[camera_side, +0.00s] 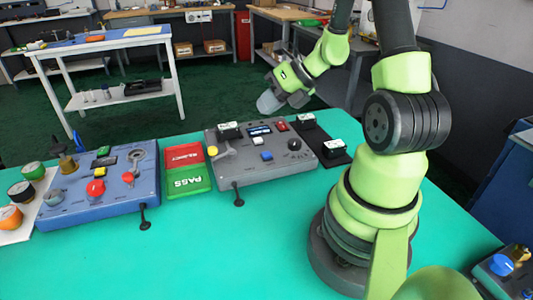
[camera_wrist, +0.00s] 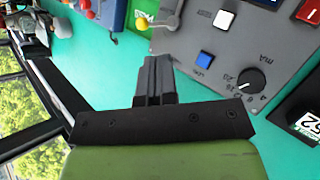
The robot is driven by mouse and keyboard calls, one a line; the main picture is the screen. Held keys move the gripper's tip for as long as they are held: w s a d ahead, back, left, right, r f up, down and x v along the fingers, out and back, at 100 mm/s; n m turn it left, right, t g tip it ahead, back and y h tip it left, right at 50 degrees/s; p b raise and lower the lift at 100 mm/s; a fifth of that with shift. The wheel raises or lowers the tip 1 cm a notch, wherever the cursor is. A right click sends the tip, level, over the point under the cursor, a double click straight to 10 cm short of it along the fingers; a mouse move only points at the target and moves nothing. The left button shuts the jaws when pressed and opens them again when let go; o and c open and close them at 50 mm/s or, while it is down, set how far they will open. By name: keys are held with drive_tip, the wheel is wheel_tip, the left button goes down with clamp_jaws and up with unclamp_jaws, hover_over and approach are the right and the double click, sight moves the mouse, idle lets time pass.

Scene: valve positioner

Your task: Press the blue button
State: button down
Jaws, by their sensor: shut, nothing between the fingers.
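The blue button (camera_side: 267,155) is a small square on the front part of the grey panel box (camera_side: 230,172), below a small display. In the wrist view the blue button (camera_wrist: 204,59) is in the upper middle, to the right of my fingertips. My gripper (camera_wrist: 155,62) is shut and empty, its dark fingers pressed together. In the side view the end of my arm is raised above and behind the grey panel, clear of the button. Nothing touches the button.
The grey panel also carries a black dial (camera_side: 294,144), a yellow knob (camera_side: 212,151) and a red button (camera_side: 282,126). Red and green trays (camera_side: 188,180) lie beside it, then a blue panel box (camera_side: 115,205).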

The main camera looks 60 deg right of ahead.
sight(268, 152)
drive_tip(key=shift+f, duration=4.4)
drive_tip(key=shift+f, duration=0.4)
drive_tip(key=shift+f, duration=0.4)
drive_tip(key=shift+r, duration=0.85)
drive_tip(key=shift+r, duration=2.5)
